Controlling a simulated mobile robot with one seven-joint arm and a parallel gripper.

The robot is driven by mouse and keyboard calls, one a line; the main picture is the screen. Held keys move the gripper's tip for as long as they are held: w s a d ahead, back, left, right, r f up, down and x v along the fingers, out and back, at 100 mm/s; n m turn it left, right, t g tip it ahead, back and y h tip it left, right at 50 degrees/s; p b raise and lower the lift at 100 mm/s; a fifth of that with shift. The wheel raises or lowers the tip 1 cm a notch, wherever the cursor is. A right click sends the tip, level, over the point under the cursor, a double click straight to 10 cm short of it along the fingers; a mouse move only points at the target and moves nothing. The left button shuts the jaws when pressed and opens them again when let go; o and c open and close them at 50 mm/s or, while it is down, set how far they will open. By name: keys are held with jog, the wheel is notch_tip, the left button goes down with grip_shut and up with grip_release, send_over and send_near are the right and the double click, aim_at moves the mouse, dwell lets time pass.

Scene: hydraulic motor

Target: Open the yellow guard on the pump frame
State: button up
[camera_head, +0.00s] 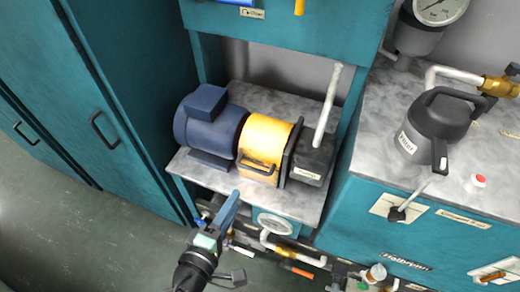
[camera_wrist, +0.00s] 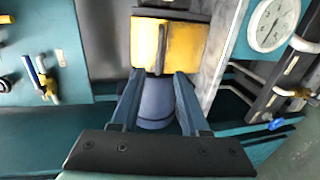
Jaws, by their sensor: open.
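The yellow guard (camera_head: 264,138) is a curved cover between the blue motor (camera_head: 211,128) and the dark pump block (camera_head: 312,160). It is down over the gap between them. A dark bar handle (camera_head: 258,167) sits low on its front. My gripper (camera_head: 234,197) is in front of and below the guard, apart from it, open and empty. In the wrist view, the guard (camera_wrist: 185,44) is beyond the fingertips of my gripper (camera_wrist: 159,74). The blue motor (camera_wrist: 157,100) shows between the fingers.
The pump sits on a grey shelf (camera_head: 222,180) in a teal frame. A pale lever (camera_head: 327,105) rises at the right. Below are a gauge (camera_head: 273,223) and pipes (camera_head: 290,253). A dark jug (camera_head: 436,130) stands on the right counter. Teal cabinets stand left; the floor is open.

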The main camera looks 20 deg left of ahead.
aim_at(253, 171)
jog(key=b+x, duration=0.1)
jog(key=x, duration=1.1)
jog(key=shift+w, duration=0.35)
jog(key=shift+c, duration=0.2)
grip_shut()
dwell(0.7)
